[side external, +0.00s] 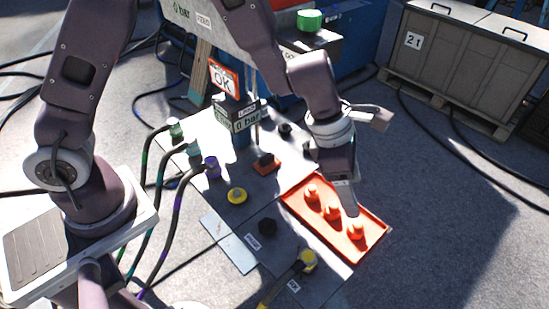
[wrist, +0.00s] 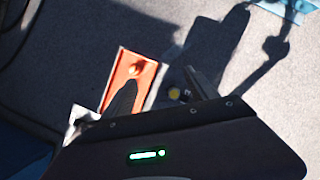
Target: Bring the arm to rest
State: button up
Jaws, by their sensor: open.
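My gripper (side external: 347,203) hangs at the end of my arm over the orange tray (side external: 375,247) in the side view. Several orange-red caps (side external: 332,212) sit in a row in the tray. In the side view the gripper tip is close to the caps; I cannot tell its height above them. The wrist view shows part of the tray (wrist: 113,88) with one cap (wrist: 135,69) behind the left finger.
A grey crate (side external: 455,62) is at the back right. The floor right of the tray is clear.

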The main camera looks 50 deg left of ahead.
jog(key=s+a+r+m+t, duration=0.1)
jog(key=s+a+r+m, duration=0.4)
jog(key=r+m, duration=0.35)
jog(key=s+a+r+m+t, duration=0.1)
jog(key=s+a+r+m, duration=0.5)
jog(key=r, duration=0.4)
jog(key=s+a+m+t+y, duration=0.1)
jog(key=s+a+m+y, duration=0.3)
jog(key=s+a+m, duration=0.6)
jog(key=shift+s+a, duration=0.15)
jog(key=shift+s, duration=0.6)
